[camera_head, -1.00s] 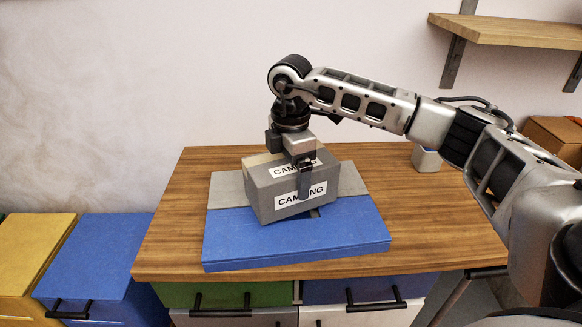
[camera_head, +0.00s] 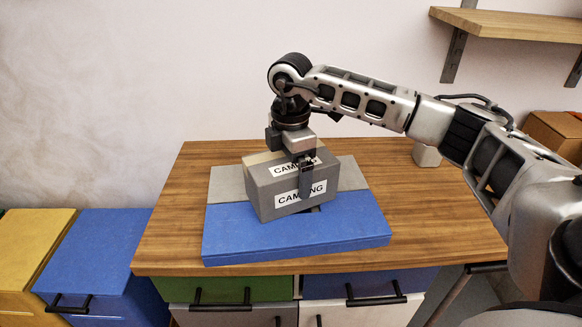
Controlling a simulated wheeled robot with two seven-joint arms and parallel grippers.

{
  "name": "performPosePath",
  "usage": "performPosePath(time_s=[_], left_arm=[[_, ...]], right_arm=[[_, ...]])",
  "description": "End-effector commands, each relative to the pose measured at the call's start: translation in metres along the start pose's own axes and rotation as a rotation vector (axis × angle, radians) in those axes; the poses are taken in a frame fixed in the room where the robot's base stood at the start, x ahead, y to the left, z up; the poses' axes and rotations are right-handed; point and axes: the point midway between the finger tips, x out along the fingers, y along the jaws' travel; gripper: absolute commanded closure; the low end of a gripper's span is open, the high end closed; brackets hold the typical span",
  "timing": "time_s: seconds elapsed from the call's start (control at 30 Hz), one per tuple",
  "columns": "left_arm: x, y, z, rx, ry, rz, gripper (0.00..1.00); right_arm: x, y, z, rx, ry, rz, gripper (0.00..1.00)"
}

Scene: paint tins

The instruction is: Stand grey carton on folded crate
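The grey carton (camera_head: 278,205) with white "CAMPING" labels is on or just above the blue and grey folded crate (camera_head: 297,240), which lies flat on the wooden table. The carton looks upright, turned a little, over the crate's middle; I cannot tell whether it touches. My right gripper (camera_head: 306,178) reaches down from above, with one finger against the carton's labelled front face and the other hidden behind it. It appears shut on the carton. My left gripper is not in view.
The wooden table top (camera_head: 430,215) is clear to the right of the crate. A small pale object (camera_head: 426,156) stands at its back right. A wooden shelf (camera_head: 515,30) is on the wall. A blue cabinet (camera_head: 95,255) and a yellow one (camera_head: 32,245) stand left.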

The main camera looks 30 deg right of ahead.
Motion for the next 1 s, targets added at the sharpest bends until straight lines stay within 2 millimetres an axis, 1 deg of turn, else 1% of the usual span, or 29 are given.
performPosePath(time_s=[0.07, 0.17, 0.3, 0.5, 0.6, 0.7, 0.8, 1.0], left_arm=[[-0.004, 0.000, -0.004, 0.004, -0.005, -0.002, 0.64], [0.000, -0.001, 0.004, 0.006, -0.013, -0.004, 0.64], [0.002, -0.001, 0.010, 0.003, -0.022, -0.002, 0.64], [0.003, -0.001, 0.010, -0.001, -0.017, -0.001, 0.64], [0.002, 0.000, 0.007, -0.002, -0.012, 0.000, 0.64], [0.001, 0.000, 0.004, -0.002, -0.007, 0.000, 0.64], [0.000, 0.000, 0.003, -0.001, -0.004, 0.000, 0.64], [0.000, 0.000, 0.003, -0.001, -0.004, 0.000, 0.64]], right_arm=[[-0.012, 0.000, 0.000, 0.000, 0.000, 0.002, 0.00], [-0.026, 0.001, 0.000, 0.000, 0.002, 0.005, 0.00], [-0.058, 0.001, 0.000, 0.000, 0.002, 0.005, 0.00], [-0.100, 0.001, -0.001, -0.001, 0.002, 0.004, 0.00], [-0.116, 0.001, 0.000, 0.000, 0.001, 0.004, 0.00], [-0.125, 0.000, 0.000, 0.000, 0.001, 0.001, 0.00], [-0.129, 0.000, 0.000, 0.000, 0.001, 0.001, 0.00], [-0.130, 0.000, 0.000, 0.000, 0.000, 0.000, 0.00]])
